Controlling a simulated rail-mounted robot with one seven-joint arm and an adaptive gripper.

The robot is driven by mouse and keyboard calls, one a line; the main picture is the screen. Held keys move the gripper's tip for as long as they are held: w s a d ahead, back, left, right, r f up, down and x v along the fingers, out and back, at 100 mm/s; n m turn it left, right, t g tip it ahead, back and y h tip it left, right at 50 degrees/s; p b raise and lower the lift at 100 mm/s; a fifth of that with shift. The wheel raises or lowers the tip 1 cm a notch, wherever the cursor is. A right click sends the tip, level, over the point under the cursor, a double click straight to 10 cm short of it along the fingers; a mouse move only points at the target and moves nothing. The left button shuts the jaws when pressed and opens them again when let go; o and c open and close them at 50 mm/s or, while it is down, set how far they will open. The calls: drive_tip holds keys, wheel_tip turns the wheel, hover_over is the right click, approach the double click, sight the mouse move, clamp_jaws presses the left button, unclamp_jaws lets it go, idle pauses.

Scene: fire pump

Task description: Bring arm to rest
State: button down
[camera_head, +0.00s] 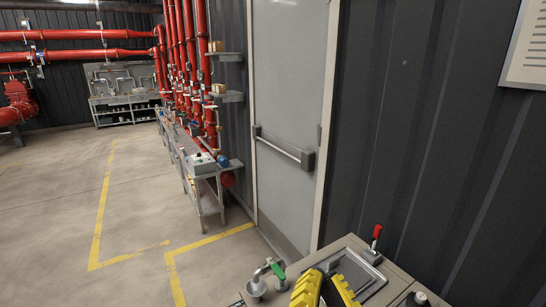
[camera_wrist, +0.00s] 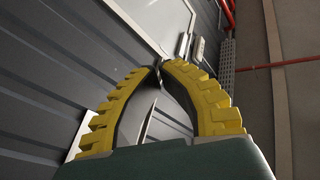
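My gripper (camera_head: 326,276) has two yellow ridged fingers and shows at the bottom of the head view, in front of or over a grey workbench top. In the wrist view my gripper (camera_wrist: 159,67) points toward a dark ribbed wall, and its fingertips come together at the top with almost no gap. No held object shows between the fingers. The rest of my arm is out of the head view.
The bench (camera_head: 392,275) carries a red-handled lever (camera_head: 376,236) and a green-handled valve (camera_head: 277,270) close to my gripper. A grey door (camera_head: 290,110) with a push bar stands behind. Red pipes (camera_head: 188,70) and a metal table (camera_head: 205,190) are farther left. Open floor (camera_head: 60,220) lies left.

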wheel_tip(320, 180, up, 36)
drive_tip(key=s+d+n+t+h+p, duration=0.1)
drive_tip(key=n+p, duration=0.3)
drive_tip(key=p, duration=2.8)
drive_tip(key=shift+s+t, duration=0.3)
drive_tip(key=shift+s, duration=0.55)
drive_tip(key=shift+f, duration=0.1)
